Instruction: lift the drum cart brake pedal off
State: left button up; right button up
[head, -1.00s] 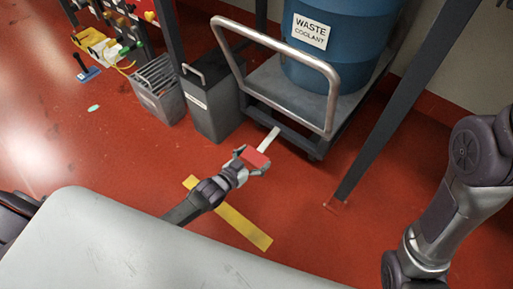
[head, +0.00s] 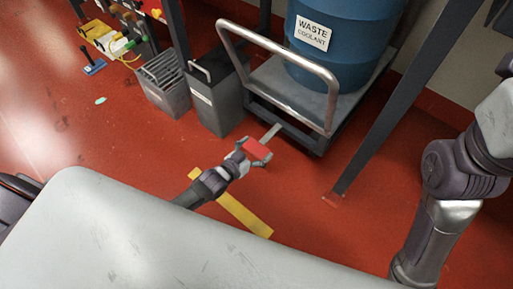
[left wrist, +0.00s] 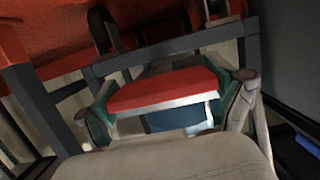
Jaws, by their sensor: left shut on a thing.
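The brake pedal has a red pad (head: 257,149) on a short grey lever (head: 271,132) at the front of the drum cart (head: 287,108). My left gripper (head: 255,151) is shut on the pad, with one finger at each side. In the left wrist view the red pad (left wrist: 165,90) lies between the two fingers (left wrist: 166,102), its pale edge showing. The lever behind the pad is mostly hidden in that view. My right arm shows at the right of the head view, but its gripper is outside the frame.
A blue drum (head: 340,45) labelled waste coolant stands on the cart, behind a curved metal handle (head: 277,42). Grey bins (head: 217,98) stand left of the cart. A dark slanted post (head: 400,100) stands to its right. Red floor around the pedal is open, with a yellow stripe (head: 240,214).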

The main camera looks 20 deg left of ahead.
pick_arm(q)
jog(key=o, duration=1.3)
jog(key=shift+w+r, duration=0.3)
jog(key=shift+r, duration=0.2)
jog(key=shift+s, duration=0.1)
jog(key=shift+f, duration=0.2)
jog(key=shift+s, duration=0.3)
jog(key=v, duration=1.1)
jog(key=shift+s+a, duration=0.1)
jog(key=shift+s, duration=0.15)
